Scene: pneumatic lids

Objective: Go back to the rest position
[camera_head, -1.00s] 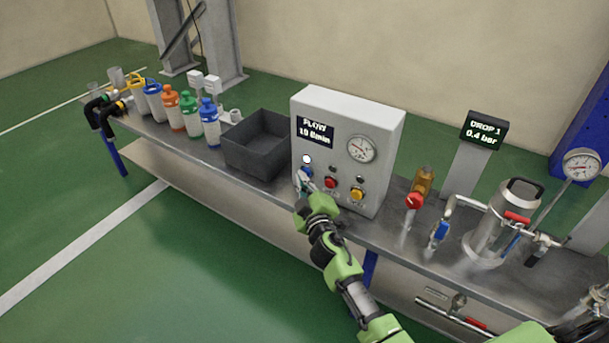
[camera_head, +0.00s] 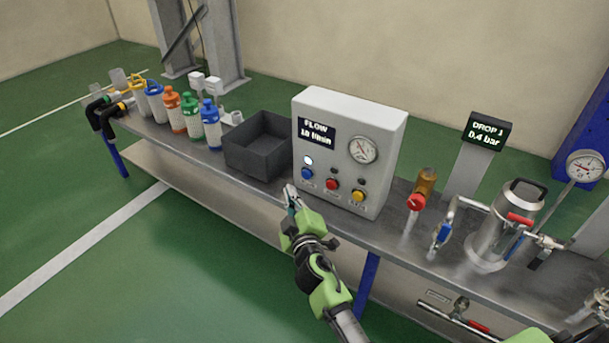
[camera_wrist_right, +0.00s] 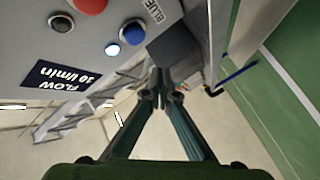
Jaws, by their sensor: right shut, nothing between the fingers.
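My right gripper (camera_head: 291,192) is shut and empty, in front of the grey control box (camera_head: 377,125) and just left of its buttons. In the right wrist view its fingertips (camera_wrist_right: 161,82) meet, with nothing between them. The blue button (camera_head: 307,173) is visible at the left of the button row, apart from the fingertips. It also shows in the right wrist view (camera_wrist_right: 133,33). A red button (camera_head: 331,184) and a yellow button (camera_head: 357,195) sit to its right. A white lamp (camera_head: 308,160) above the blue button is lit. My left gripper is not in view.
The metal bench (camera_head: 398,232) carries a dark bin (camera_head: 252,158), several coloured bottles (camera_head: 191,116), an amber-topped valve (camera_head: 426,183) and a steel pot (camera_head: 492,240). A round gauge (camera_head: 586,165) stands at the right. Green floor (camera_head: 150,260) in front is free.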

